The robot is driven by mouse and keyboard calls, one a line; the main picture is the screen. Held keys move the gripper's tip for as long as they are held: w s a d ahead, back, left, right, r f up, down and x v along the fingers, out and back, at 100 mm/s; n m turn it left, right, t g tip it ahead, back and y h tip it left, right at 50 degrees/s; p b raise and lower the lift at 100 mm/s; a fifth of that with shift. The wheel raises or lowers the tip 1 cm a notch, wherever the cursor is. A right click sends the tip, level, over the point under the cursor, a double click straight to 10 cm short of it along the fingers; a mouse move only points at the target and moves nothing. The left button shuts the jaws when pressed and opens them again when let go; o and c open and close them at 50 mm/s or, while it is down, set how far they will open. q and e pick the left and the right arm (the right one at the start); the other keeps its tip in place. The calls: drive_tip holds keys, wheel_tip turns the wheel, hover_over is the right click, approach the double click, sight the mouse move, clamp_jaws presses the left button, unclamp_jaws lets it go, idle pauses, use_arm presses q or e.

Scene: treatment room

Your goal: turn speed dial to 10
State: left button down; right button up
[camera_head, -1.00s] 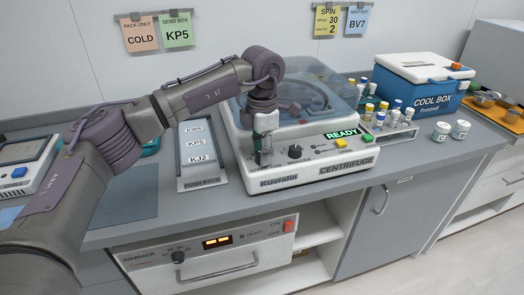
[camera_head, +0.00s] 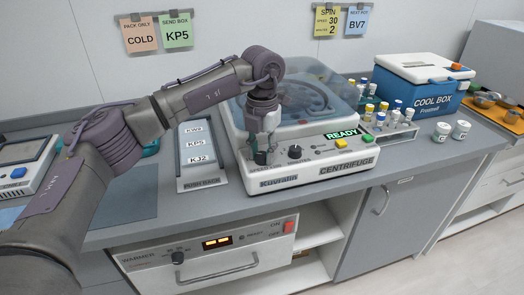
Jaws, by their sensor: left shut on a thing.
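The centrifuge (camera_head: 345,169) is a white box with a clear bluish lid, in the middle of the counter. Its small display (camera_head: 342,134) reads READY. My left gripper (camera_head: 261,157) points down at the left end of the front panel. It is shut on the speed dial there, which the fingers mostly hide, so its pointer and scale cannot be read. A second black dial (camera_head: 295,152) stands free just to the right, apart from the gripper. A yellow button (camera_head: 340,143) and a green button (camera_head: 368,139) are further right. My right gripper is not in view.
A rack (camera_head: 398,128) of capped tubes stands right of the centrifuge, near the blue cool box (camera_head: 425,85) and two small jars (camera_head: 441,132). A labelled tray (camera_head: 202,160) lies close on the left. A yellow SPIN note (camera_head: 327,21) shows 30 and 2.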

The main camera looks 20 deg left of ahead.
sight(262, 154)
use_arm(q)
drive_tip(key=shift+w+r, duration=0.1)
idle(0.4)
drive_tip(key=c, duration=0.8)
unclamp_jaws()
drive_tip(key=shift+o, duration=0.2)
wheel_tip(262, 154, up, 12)
